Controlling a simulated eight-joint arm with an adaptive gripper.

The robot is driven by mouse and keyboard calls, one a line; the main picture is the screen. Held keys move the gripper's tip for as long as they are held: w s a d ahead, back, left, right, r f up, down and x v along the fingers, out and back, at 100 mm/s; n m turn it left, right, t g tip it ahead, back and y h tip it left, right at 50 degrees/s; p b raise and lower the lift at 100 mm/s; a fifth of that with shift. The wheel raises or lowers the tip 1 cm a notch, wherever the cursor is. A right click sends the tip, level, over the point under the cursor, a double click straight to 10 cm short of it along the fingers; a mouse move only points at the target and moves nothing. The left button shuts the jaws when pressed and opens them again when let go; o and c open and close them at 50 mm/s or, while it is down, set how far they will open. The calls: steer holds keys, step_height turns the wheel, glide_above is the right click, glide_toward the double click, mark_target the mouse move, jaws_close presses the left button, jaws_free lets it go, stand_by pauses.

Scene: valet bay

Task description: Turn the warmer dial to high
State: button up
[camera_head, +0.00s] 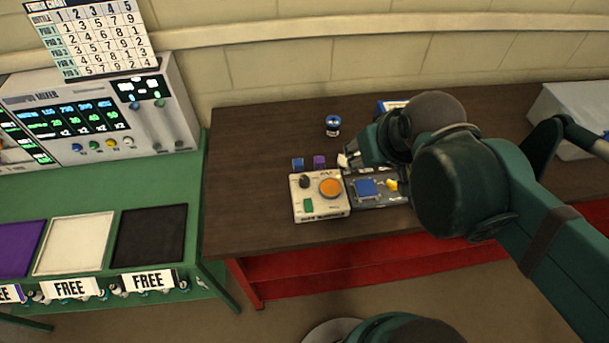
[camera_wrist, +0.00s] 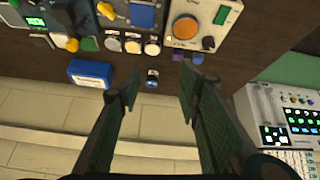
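The warmer appears to be a cream box (camera_head: 320,207) on the dark brown table. It bears a black dial (camera_head: 305,181), an orange disc (camera_head: 330,187) and a green switch (camera_head: 308,205). The box shows at the top of the wrist view (camera_wrist: 238,8), with its dial (camera_wrist: 209,43) beyond my right-hand finger. The dial's pointer and marks are too small to read. My gripper (camera_wrist: 160,79) is open and empty, apart from the dial. In the head view my gripper (camera_head: 372,147) is right of and behind the box, partly hidden by my arm.
Purple (camera_head: 319,162) and blue (camera_head: 298,164) blocks sit just behind the dial. A small jar (camera_head: 333,125) stands farther back, near a blue box (camera_wrist: 90,73). A panel with a blue square (camera_head: 366,188) adjoins the warmer's right. The table's left part is clear.

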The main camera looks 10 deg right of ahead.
steer(key=w+a+n+g+p, duration=0.1)
steer(key=w+a+n+p, duration=0.1)
steer(key=w+a+n, duration=0.15)
steer(key=n+g+p, duration=0.5)
steer(key=n+g, duration=0.1)
steer(key=n, duration=0.7)
glide_above(304, 179)
steer(key=shift+f, duration=4.85)
steer(key=shift+f, duration=0.15)
steer(key=shift+f, duration=3.75)
steer(key=shift+c, duration=0.6)
steer(key=c, duration=0.8)
